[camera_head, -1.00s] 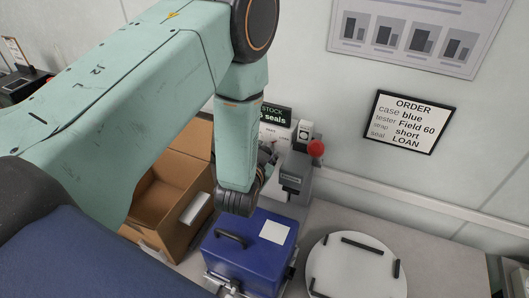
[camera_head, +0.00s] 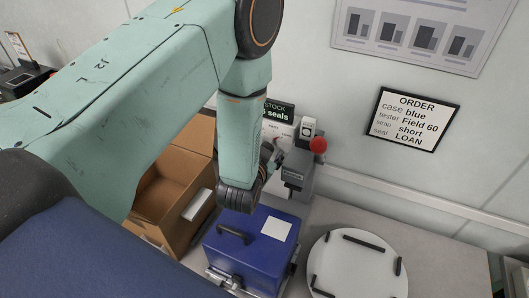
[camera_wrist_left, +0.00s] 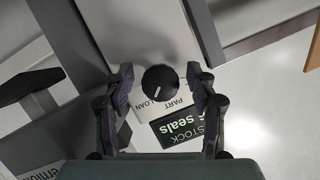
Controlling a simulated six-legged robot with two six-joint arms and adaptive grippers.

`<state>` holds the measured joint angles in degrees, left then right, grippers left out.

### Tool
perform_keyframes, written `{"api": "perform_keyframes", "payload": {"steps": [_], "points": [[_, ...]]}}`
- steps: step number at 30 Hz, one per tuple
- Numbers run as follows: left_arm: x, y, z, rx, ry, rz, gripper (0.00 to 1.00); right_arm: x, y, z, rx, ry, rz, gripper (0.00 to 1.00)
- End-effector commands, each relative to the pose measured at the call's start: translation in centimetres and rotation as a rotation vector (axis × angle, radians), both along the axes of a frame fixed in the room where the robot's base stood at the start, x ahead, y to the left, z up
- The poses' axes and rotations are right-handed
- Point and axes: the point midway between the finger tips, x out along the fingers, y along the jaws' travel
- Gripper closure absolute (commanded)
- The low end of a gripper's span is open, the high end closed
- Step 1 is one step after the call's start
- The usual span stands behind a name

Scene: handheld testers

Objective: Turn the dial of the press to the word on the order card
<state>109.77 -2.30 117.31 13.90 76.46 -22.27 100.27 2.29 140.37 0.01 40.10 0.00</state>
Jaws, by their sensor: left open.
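The order card (camera_head: 411,120) on the wall reads case blue, tester Field 60, strap short, seal LOAN. The grey press (camera_head: 298,172) with a red ball knob (camera_head: 318,145) stands on the counter by the wall. Its round black dial (camera_wrist_left: 160,79) shows in the left wrist view, with a white pointer line towards the lower left of that picture. The words LOAN and PART are printed below it there; other words are hidden or unclear. My left gripper (camera_wrist_left: 160,72) is open, its fingers on either side of the dial, apart from it. In the head view my left gripper (camera_head: 271,154) is beside the press.
A blue case (camera_head: 250,255) stands in front of the press. An open cardboard box (camera_head: 165,190) is to the left, partly behind my arm. A round white plate (camera_head: 350,270) with black strips lies to the right. A dark seals sign (camera_head: 279,112) stands behind the gripper.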

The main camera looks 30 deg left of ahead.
Motion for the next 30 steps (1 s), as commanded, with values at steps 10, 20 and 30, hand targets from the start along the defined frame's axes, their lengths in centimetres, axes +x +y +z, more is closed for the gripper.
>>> {"api": "perform_keyframes", "payload": {"steps": [10, 20, 30], "points": [[-4.5, -1.1, 1.7, 0.003, 0.003, -0.005, 0.43, 0.0, 0.0, 0.0, 0.0, 0.0, 0.0, 0.6], [-9.7, -2.3, 3.7, 0.003, 0.003, -0.005, 0.43, 0.0, 0.0, 0.0, 0.0, 0.0, 0.0, 0.6], [-11.0, -2.4, 4.2, 0.001, 0.002, 0.0, 0.43, 0.0, 0.0, 0.0, 0.0, 0.0, 0.0, 0.6]]}}
